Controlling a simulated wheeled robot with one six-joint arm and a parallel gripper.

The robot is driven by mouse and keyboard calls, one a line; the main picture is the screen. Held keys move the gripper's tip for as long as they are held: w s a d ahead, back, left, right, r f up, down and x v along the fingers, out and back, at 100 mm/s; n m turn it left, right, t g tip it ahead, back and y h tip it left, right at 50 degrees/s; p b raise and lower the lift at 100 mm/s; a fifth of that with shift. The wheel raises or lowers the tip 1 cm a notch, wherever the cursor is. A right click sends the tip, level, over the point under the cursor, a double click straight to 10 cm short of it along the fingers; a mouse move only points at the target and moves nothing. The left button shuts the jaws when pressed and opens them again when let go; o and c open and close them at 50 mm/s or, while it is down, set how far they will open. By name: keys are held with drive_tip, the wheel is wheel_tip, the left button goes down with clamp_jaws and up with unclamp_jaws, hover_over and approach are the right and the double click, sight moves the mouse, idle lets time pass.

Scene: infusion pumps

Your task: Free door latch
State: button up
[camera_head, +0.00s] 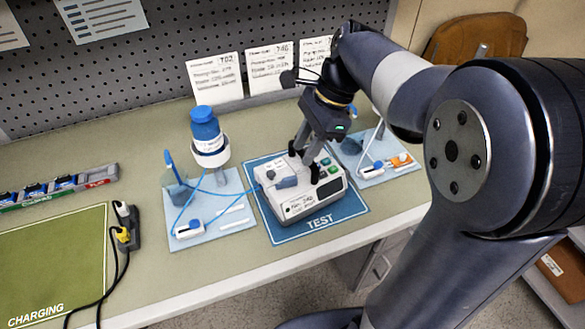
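A white infusion pump (302,204) sits on the blue TEST mat (330,219) on the bench. A grey-blue lever-like part (287,183) shows on its top face; it may be the door latch, but it is too small to be sure. My gripper (305,164) points down over the back of the pump's top. Its two dark fingers are apart, one near the back edge and one farther right and lower. I see nothing clearly held between them. Whether the fingertips touch the pump cannot be told.
A pale tray (235,188) left of the pump holds a blue-capped bottle (207,130), tubing and small parts. Another tray (376,179) lies to the right, partly behind my arm. The green CHARGING mat (60,255) and black cables (126,236) are at left. Cards (215,78) stand behind.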

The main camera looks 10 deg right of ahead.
sight(290, 178)
drive_tip(key=x, duration=0.8)
drive_tip(key=shift+c, duration=0.2)
drive_tip(key=shift+r, duration=0.1)
clamp_jaws()
